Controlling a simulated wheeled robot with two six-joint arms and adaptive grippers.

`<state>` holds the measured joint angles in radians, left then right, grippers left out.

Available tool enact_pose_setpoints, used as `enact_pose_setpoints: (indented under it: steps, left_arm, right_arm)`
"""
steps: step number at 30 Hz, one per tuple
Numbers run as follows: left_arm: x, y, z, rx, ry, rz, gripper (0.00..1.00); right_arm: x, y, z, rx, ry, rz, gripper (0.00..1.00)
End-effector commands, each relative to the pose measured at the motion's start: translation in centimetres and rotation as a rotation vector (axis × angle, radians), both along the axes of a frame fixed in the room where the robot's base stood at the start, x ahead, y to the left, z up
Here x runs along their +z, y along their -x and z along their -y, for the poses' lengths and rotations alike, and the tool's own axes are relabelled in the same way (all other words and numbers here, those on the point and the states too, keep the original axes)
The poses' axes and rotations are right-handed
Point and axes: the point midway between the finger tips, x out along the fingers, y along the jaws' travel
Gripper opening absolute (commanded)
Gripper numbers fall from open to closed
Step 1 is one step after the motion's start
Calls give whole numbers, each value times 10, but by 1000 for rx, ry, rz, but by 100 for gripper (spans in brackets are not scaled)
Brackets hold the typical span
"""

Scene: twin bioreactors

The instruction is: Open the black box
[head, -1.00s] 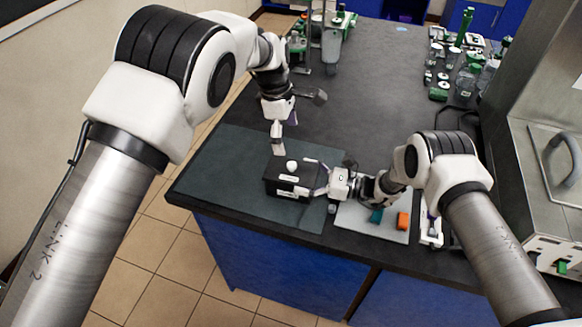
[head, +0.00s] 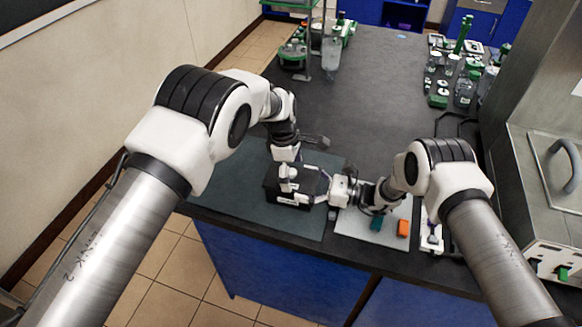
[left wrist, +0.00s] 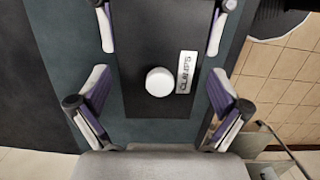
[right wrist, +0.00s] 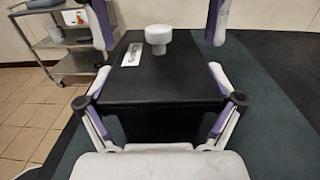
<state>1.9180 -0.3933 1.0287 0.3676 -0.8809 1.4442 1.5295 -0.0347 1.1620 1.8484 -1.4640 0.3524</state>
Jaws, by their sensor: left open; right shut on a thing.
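The black box (head: 306,184) sits on the dark green mat near the counter's front edge. In the left wrist view its lid (left wrist: 146,45) carries a round white knob (left wrist: 160,82) and a white printed label (left wrist: 186,72). My left gripper (head: 288,180) is over the lid, open, with its fingers spread either side of the knob and not touching it. My right gripper (head: 328,190) is shut on the box from the right side. The right wrist view shows its fingers along the box's two sides, with the knob (right wrist: 158,35) beyond. The lid looks closed.
Green-capped glassware (head: 463,75) stands at the back right. The counter's middle (head: 375,100) is clear.

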Motion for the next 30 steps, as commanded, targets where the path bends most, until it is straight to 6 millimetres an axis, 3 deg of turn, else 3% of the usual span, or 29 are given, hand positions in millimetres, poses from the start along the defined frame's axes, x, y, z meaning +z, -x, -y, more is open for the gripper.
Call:
enact_pose_setpoints:
  steps: [2,9,11,30]
  left_arm:
    - [0,0,0,0,0,0,96]
    - [0,0,0,0,0,1,13]
    - [-1,0,0,0,0,1,2]
    - [0,-1,0,-1,1,3,0]
  right_arm:
    - [0,0,0,0,0,0,29]
    - [1,0,0,1,-2,1,29]
    - [1,0,0,2,-3,1,29]
    - [3,1,-2,10,-3,8,29]
